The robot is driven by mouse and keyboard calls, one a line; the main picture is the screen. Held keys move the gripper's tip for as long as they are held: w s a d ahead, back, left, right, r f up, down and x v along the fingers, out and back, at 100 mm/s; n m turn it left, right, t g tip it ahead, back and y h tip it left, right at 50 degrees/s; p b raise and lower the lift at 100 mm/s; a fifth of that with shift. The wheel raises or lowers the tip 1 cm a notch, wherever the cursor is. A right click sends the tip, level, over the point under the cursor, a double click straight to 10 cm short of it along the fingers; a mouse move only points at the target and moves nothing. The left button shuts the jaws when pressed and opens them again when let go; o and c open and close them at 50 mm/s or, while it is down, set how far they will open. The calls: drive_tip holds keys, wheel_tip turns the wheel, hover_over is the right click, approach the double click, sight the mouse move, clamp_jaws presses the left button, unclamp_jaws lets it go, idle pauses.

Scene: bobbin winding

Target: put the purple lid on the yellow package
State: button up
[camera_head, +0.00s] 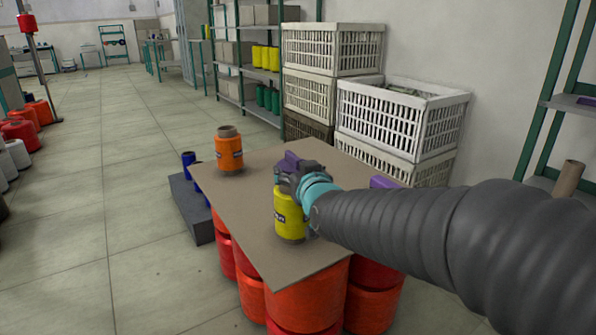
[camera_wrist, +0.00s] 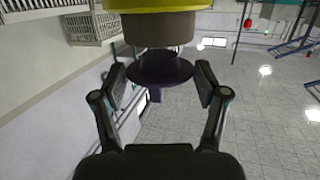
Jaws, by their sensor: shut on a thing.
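The yellow package (camera_head: 290,213) stands upright on the brown board (camera_head: 262,240); my arm partly hides it. My gripper (camera_head: 298,174) is just above its top, coming in from the right. In the wrist view my gripper (camera_wrist: 160,80) is shut on the purple lid (camera_wrist: 160,68), a disc with a small knob, between its fingers. The yellow package (camera_wrist: 160,4) shows at the top edge of that view, with its grey-brown core (camera_wrist: 158,28) end facing the lid. The lid is close to the core; I cannot tell whether they touch.
An orange package (camera_head: 229,152) stands at the board's far left. A purple thing (camera_head: 384,182) shows partly behind my arm. Red drums (camera_head: 308,299) are under the board. White crates (camera_head: 402,118) stand stacked behind it. A dark blue spool (camera_head: 188,163) is left of the board.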

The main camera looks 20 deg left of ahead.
drive_tip(key=shift+f+b, duration=1.15)
drive_tip(key=shift+f, duration=0.35)
drive_tip(key=o, duration=0.9)
drive_tip(key=shift+o, duration=0.2)
drive_tip(key=shift+s, duration=0.1)
drive_tip(key=v, duration=1.2)
